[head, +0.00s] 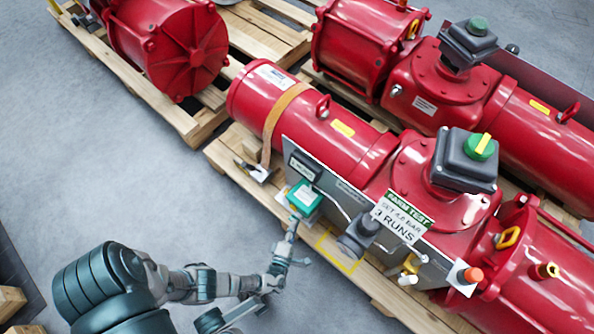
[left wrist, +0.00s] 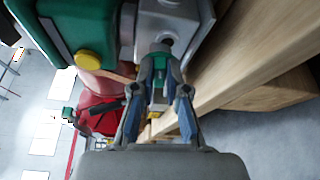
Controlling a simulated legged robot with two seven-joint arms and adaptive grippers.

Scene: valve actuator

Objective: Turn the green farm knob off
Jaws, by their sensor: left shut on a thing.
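A green box (head: 305,197) with a light top edge is mounted on the grey panel at the near side of the red actuator. My left gripper (head: 292,220) is at its lower side. In the left wrist view the green box (left wrist: 72,28) has a yellow button, with a metal block beside it. There the left gripper's fingers (left wrist: 160,60) are shut on a small green and grey part in front of the block; I cannot tell whether it is the knob. A green knob with a yellow bar (head: 480,146) tops a black box, away from the gripper. My right gripper is out of view.
A white and green test sign (head: 402,217) hangs on the panel. A dark fitting (head: 358,236) juts out to the right of the gripper. Wooden pallets (head: 240,160) carry red actuators. Grey floor (head: 130,190) is clear at the left.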

